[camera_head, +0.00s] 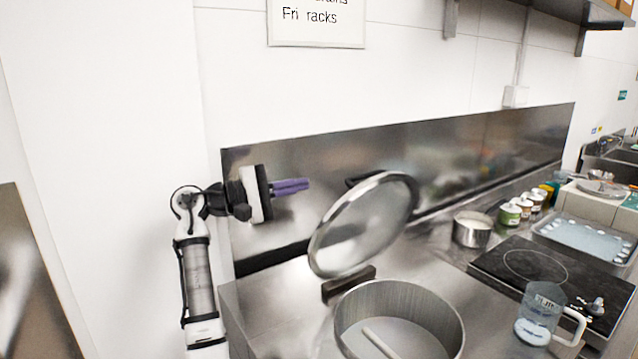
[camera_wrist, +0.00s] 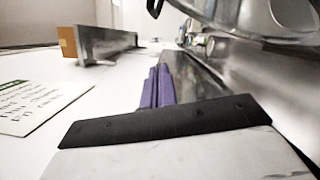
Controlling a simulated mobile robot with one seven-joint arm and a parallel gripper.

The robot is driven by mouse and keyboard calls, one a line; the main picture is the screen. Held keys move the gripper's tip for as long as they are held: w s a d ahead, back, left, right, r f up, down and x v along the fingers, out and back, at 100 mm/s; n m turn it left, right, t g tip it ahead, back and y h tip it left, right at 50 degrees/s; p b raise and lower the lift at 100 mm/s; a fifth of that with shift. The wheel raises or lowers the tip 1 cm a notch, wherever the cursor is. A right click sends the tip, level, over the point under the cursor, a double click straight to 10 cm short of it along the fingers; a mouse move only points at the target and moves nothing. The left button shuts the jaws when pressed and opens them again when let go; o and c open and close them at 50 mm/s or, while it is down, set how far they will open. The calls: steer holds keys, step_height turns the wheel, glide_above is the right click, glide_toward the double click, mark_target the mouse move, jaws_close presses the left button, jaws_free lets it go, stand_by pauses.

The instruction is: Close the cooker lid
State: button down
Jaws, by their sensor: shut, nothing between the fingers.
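The cooker lid (camera_head: 364,226) is a round glass disc with a metal rim. It stands open, tilted up behind the cooker (camera_head: 398,318), a wide metal pot on the steel counter. A dark handle (camera_head: 364,179) shows at the lid's back, towards the wall. My gripper (camera_head: 306,185) is left of the lid, near the steel backsplash, with its purple fingers shut and empty, pointing right. A gap separates the fingertips from the lid. In the wrist view, the fingers (camera_wrist: 158,70) are together and the lid's rim (camera_wrist: 235,35) crosses the top right.
A rod-like utensil (camera_head: 381,343) lies in the pot. To the right are a small pot (camera_head: 472,229), a black cooktop (camera_head: 540,268), a clear jug (camera_head: 540,313), several jars (camera_head: 515,210) and a tray (camera_head: 585,240). The steel backsplash (camera_head: 440,165) runs close behind.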

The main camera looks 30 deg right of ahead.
steer(key=s+d+r+b, duration=0.1)
steer(key=s+d+b, duration=0.3)
steer(key=d, duration=0.5)
steer(key=shift+s+d+r, duration=0.2)
steer(key=shift+s+r, duration=0.15)
steer(key=shift+d, duration=0.1)
